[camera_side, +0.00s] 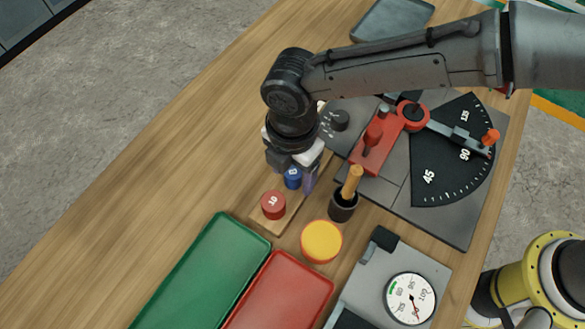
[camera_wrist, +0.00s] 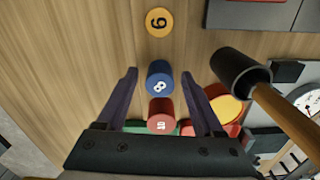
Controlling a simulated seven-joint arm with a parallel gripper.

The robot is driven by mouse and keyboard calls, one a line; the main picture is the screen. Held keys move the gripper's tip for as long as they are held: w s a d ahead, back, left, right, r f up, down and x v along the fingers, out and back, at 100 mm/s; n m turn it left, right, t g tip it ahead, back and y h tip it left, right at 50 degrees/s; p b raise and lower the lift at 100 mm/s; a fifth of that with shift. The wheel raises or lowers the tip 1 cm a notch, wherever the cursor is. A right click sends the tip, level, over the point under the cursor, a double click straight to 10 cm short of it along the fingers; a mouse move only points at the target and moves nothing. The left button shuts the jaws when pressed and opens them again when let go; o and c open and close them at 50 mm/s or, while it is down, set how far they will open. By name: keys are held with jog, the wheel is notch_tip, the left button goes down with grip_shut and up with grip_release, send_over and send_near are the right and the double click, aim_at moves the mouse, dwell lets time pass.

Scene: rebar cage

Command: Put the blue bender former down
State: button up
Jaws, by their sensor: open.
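The blue bender former (camera_side: 292,178), marked 8, stands upright beneath my gripper at the wooden strip in the side view. It also shows in the wrist view (camera_wrist: 159,78), between my two fingers with a gap on each side. My gripper (camera_wrist: 160,74) is open around it, pointing down. The side view shows the fingers (camera_side: 291,172) on either side of the former. Whether its base touches the strip is hard to see.
A red former (camera_side: 273,205) marked 10 stands close by on the wooden strip (camera_side: 262,225). A yellow former (camera_wrist: 159,22) marked 6 is on the other side. A black cup with a wooden handle (camera_side: 344,206), yellow disc (camera_side: 321,241), green tray (camera_side: 205,272) and red tray (camera_side: 285,290) are near.

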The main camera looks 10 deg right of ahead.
aim_at(293, 172)
notch_tip(293, 172, up, 12)
jog(key=shift+r, duration=0.2)
dwell(0.4)
jog(key=w+d+r+m+t, duration=0.1)
jog(key=d+r+m, duration=0.25)
jog(key=d, duration=0.55)
jog(key=d+r+m+t+y, duration=0.1)
jog(key=d+r+m, duration=0.3)
jog(key=d, duration=0.5)
jog(key=w+d+r+m, duration=0.1)
jog(key=d+r+m, duration=0.3)
jog(key=d, duration=0.5)
jog(key=s+d+f+m+t, duration=0.1)
jog(key=s+d+f+m, duration=0.2)
jog(key=s+d+m, duration=0.4)
jog(key=s+d+f+m+t+h, duration=0.1)
jog(key=s+d+f+m+t, duration=0.1)
jog(key=s+d+m, duration=0.5)
jog(key=d+f, duration=0.1)
jog(key=d, duration=0.1)
jog(key=shift+d+f+t, duration=0.25)
jog(key=shift+d+t, duration=0.05)
jog(key=shift+s, duration=0.1)
